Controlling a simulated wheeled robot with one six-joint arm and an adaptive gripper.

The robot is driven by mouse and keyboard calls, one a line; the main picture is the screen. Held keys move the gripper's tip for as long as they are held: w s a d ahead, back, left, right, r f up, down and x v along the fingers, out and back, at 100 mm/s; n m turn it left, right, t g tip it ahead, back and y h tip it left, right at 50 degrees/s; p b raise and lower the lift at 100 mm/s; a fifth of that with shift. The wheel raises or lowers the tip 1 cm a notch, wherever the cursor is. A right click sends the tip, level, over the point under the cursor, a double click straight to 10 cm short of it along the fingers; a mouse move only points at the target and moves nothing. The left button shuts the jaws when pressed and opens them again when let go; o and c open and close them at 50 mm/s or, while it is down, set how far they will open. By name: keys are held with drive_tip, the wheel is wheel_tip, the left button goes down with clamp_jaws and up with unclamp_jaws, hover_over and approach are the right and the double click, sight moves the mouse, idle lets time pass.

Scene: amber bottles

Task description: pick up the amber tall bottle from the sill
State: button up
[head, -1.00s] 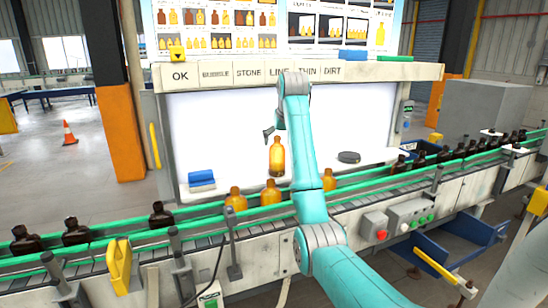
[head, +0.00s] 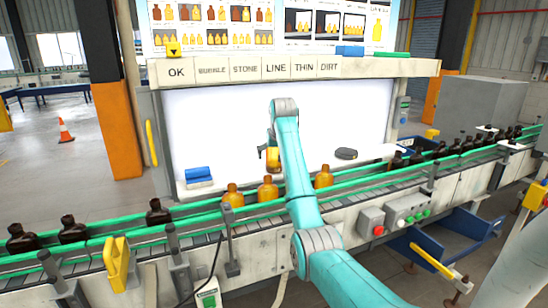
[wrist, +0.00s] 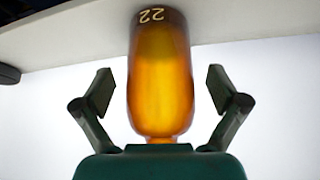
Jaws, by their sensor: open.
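The amber tall bottle (wrist: 160,80) fills the middle of the wrist view, upside down there, with its marked end against the pale sill (wrist: 60,38). In the head view the bottle (head: 273,160) stands on the sill in front of the white lit panel, partly hidden by my arm and gripper. My gripper (wrist: 161,88) is open, with one finger on each side of the bottle and a visible gap on both sides. In the head view my gripper (head: 270,152) is at the bottle, its fingers hard to make out.
A blue block (head: 199,174) lies left on the sill and a dark round object (head: 346,153) lies right. Below the sill, a conveyor with green rails (head: 130,237) carries several amber bottles (head: 268,188) and dark bottles (head: 157,211). Labelled signs (head: 245,69) hang above.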

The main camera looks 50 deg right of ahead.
drive_tip(key=c, duration=1.4)
drive_tip(key=shift+r, duration=0.1)
